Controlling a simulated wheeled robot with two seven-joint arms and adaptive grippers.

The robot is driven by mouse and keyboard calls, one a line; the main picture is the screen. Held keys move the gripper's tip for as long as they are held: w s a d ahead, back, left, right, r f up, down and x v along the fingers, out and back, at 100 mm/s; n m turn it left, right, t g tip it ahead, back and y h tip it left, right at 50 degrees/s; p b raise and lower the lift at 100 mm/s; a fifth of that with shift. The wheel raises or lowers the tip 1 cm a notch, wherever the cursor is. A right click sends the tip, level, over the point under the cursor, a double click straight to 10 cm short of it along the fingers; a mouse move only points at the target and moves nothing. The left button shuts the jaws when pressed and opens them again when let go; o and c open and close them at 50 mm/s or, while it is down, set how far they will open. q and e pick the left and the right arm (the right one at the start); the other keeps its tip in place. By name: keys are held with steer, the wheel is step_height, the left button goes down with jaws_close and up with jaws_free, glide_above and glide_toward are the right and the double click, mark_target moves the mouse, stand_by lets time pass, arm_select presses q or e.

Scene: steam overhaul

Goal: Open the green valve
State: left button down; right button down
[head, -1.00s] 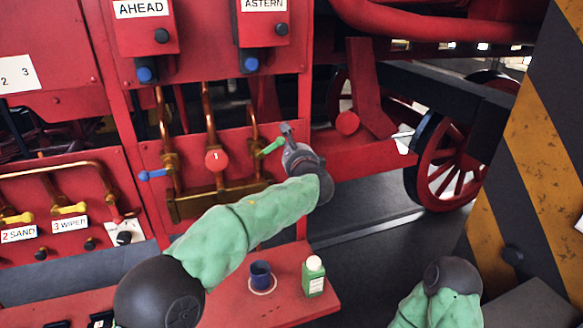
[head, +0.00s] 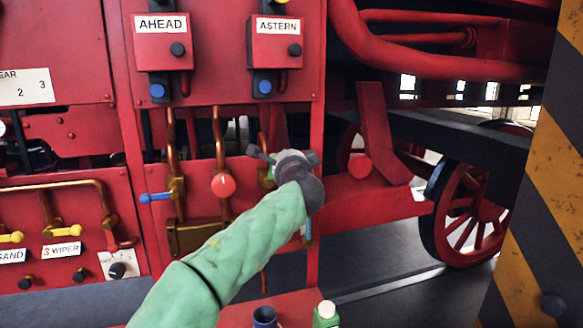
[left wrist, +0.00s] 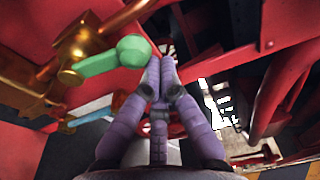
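The green valve's lever (left wrist: 100,62), with a rounded green knob at its end, sticks out from a brass valve body (left wrist: 72,52) in the left wrist view. In the head view only a sliver of the green lever (head: 267,177) shows beside my left gripper (head: 285,157). In the left wrist view my left gripper (left wrist: 163,66) has its purple fingers drawn together at the tips. The tips are just right of the knob, with nothing visible between them. I cannot tell whether they touch it. My right gripper is out of view.
A red round-knobbed valve (head: 223,185) and a blue lever (head: 156,197) are left of the gripper. AHEAD (head: 160,42) and ASTERN (head: 277,41) boxes hang above. A blue cup (head: 264,317) and green bottle (head: 326,314) stand below. A striped pillar (head: 540,200) is at right.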

arm_select(q)
steer(key=shift+s+a+r, duration=0.1)
steer(key=shift+a+r, duration=0.15)
steer(key=shift+a, duration=0.3)
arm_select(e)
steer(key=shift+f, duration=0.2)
